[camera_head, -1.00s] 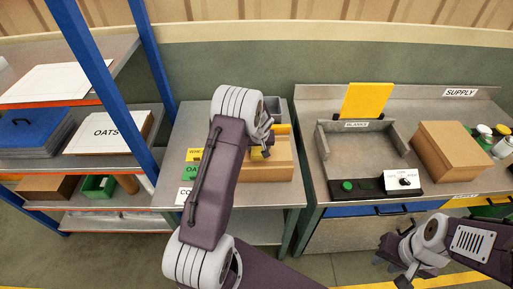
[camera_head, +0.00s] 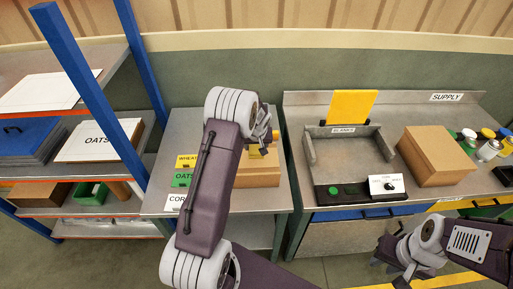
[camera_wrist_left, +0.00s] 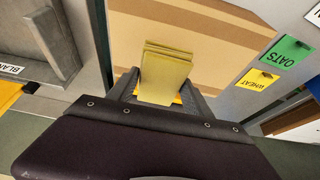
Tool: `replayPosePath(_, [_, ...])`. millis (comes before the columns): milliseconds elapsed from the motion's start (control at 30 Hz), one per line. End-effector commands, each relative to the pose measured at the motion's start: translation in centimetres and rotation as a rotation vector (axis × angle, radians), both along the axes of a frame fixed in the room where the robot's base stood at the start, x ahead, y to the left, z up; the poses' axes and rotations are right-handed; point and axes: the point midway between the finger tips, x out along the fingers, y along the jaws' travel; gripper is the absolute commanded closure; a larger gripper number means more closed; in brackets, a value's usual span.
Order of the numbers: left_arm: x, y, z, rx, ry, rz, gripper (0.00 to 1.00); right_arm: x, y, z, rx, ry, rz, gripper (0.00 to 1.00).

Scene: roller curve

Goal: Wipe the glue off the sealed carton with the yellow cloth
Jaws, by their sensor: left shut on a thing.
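My left gripper (camera_wrist_left: 160,92) is shut on the yellow cloth (camera_wrist_left: 166,66), a folded pad seen in the left wrist view. The gripper is over the brown carton (camera_wrist_left: 225,42), which has a lighter tape strip along its top. Whether the cloth touches the carton I cannot tell. In the head view the carton (camera_head: 262,172) sits on a small metal table, partly hidden by my left arm; the cloth (camera_head: 256,152) shows as a small yellow patch. I cannot make out any glue. My right gripper (camera_head: 390,268) is low at the front right, its jaws unclear.
Wheat, oats and corn cards (camera_head: 182,180) lie left of the carton. A blue-posted shelf (camera_head: 145,60) stands at the left. The supply bench (camera_head: 420,103) at right holds a grey tray (camera_head: 312,150), a control box (camera_head: 386,185), another brown box (camera_head: 438,155) and several bottles.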

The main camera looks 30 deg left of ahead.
Motion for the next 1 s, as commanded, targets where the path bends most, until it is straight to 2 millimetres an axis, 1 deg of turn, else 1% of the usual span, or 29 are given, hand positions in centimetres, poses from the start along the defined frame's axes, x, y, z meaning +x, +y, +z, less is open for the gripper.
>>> replayPosePath(33, [0.0, 0.0, 0.9, 0.000, -0.001, -0.001, 0.74, 0.0, 0.0, 0.7, 0.000, 0.000, 0.000, 0.71])
replayPosePath(100, [0.1, 0.0, 1.5, 0.000, 0.000, -0.002, 0.74, 0.0, 0.0, 1.1, 0.000, 0.000, 0.000, 0.71])
replayPosePath(333, [0.1, 0.0, 3.1, 0.001, 0.000, -0.004, 0.74, 0.0, 0.0, 2.2, 0.000, 0.000, 0.000, 0.71])
replayPosePath(1000, [0.1, 0.0, 3.1, 0.001, 0.000, -0.004, 0.74, 0.0, 0.0, 2.2, 0.000, 0.000, 0.000, 0.71])
